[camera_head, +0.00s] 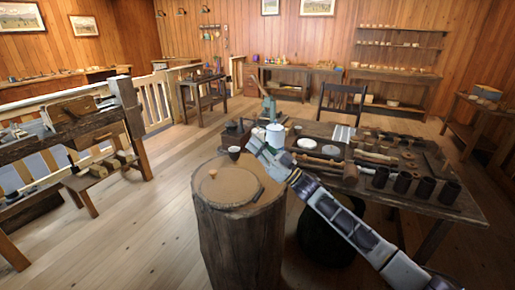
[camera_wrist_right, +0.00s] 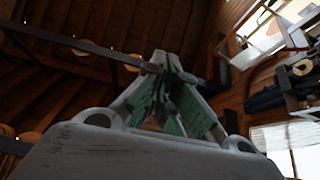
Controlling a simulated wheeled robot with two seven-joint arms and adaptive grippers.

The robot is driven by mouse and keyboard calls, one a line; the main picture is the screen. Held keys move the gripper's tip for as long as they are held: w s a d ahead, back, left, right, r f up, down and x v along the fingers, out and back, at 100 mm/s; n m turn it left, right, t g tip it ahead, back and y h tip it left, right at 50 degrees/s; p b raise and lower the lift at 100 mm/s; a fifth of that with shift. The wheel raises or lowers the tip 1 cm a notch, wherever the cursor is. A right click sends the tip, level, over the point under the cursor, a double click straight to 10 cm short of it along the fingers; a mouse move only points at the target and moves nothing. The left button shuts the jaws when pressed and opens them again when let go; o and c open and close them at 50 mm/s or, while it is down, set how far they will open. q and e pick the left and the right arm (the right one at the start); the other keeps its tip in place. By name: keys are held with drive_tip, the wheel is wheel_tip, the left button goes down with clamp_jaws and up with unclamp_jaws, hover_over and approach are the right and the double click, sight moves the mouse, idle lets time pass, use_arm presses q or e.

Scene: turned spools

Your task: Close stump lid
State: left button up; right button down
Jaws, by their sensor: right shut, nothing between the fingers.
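The stump (camera_head: 242,245) stands upright on the floor in the middle of the head view. Its round brown lid (camera_head: 232,188) lies flat over the top, with a small light knob (camera_head: 212,173) near its left edge. A dark curved edge shows along the lid's right side; I cannot tell if any gap is there. My right gripper (camera_head: 254,143) is shut and empty, above and behind the stump's right side, apart from the lid. Its green-padded fingers (camera_wrist_right: 163,62) meet in the right wrist view, pointing up at the ceiling. My left gripper is not in view.
A wooden bench (camera_head: 75,135) stands at the left. The floor (camera_head: 150,225) left of the stump is clear.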

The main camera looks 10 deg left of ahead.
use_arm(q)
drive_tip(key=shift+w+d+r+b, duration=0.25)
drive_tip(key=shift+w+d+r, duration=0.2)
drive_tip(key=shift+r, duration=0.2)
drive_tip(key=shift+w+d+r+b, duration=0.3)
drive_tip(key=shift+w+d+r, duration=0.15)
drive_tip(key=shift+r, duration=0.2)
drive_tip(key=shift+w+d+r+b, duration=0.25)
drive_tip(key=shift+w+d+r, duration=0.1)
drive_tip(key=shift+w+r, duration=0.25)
use_arm(e)
drive_tip(key=w+a+f, duration=0.1)
drive_tip(key=w+a, duration=0.1)
drive_tip(key=a, duration=0.5)
drive_tip(key=shift+w+f, duration=0.15)
drive_tip(key=shift+f, duration=0.2)
